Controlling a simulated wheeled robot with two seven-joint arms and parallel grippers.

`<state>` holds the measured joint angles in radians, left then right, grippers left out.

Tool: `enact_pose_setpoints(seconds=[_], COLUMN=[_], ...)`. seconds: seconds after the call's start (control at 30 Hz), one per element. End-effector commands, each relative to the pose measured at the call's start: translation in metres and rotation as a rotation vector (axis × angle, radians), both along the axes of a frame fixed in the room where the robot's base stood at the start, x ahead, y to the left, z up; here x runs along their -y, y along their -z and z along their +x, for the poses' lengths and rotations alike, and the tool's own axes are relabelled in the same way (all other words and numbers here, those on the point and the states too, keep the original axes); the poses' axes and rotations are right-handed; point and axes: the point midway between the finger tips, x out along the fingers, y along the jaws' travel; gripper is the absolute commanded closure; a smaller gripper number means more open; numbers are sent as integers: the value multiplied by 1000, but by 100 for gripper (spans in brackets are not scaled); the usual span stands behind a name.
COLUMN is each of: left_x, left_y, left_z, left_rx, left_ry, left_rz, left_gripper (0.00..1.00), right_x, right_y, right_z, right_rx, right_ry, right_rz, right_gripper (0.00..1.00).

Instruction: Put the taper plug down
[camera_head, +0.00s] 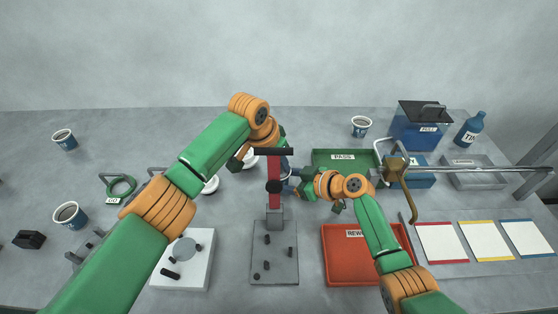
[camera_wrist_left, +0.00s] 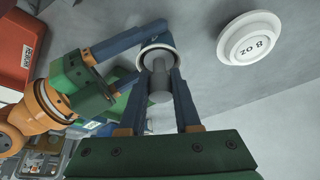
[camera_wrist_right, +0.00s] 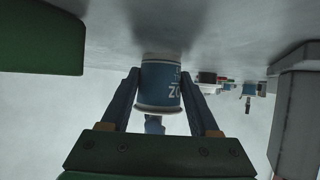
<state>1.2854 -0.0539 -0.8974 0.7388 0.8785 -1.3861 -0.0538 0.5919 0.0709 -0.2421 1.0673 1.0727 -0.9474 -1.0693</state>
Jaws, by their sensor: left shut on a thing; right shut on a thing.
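The taper plug (camera_wrist_left: 158,88) is a grey cylinder between the blue fingers of my left gripper (camera_wrist_left: 160,76), which is shut on it. Beyond it is the white round rim of a paper cup (camera_wrist_left: 145,57); the plug overlaps the mouth, and how deep it sits is unclear. My right gripper (camera_wrist_right: 160,78) is shut around this blue-and-white cup (camera_wrist_right: 160,88). In the head view both grippers meet behind the red press post (camera_head: 274,185), which hides much of them and the plug.
White discs (camera_head: 210,185) lie left of the grippers; one shows a label in the left wrist view (camera_wrist_left: 247,40). The green PASS tray (camera_head: 343,157) and red REWORK tray (camera_head: 350,270) are at right. Coffee cups (camera_head: 64,139) stand farther out.

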Motion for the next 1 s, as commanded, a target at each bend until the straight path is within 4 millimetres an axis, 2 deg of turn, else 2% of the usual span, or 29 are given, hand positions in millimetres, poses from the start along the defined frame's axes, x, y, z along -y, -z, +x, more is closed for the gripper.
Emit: enact_pose_setpoints(seconds=[0.13, 0.17, 0.27, 0.57, 0.67, 1.0], left_x=[0, 0, 0, 0, -1, -22], left_y=[3, 4, 3, 2, -7, -89], left_z=[0, 0, 0, 0, -1, -27], left_rx=[-1, -1, -1, 0, 3, 5], left_ry=[-1, -1, 0, 0, 2, 1], left_rz=[-1, -1, -1, 0, -3, 0], left_gripper=[100, 66, 39, 39, 39, 39], right_x=[0, 0, 0, 0, 0, 0], right_y=[0, 0, 0, 0, 0, 0], right_z=[0, 0, 0, 0, 0, 0], right_rx=[0, 0, 0, 0, 1, 1], right_ry=[0, 0, 0, 0, 0, 0], right_rz=[0, 0, 0, 0, 1, 1], right_gripper=[100, 100, 100, 100, 100, 100])
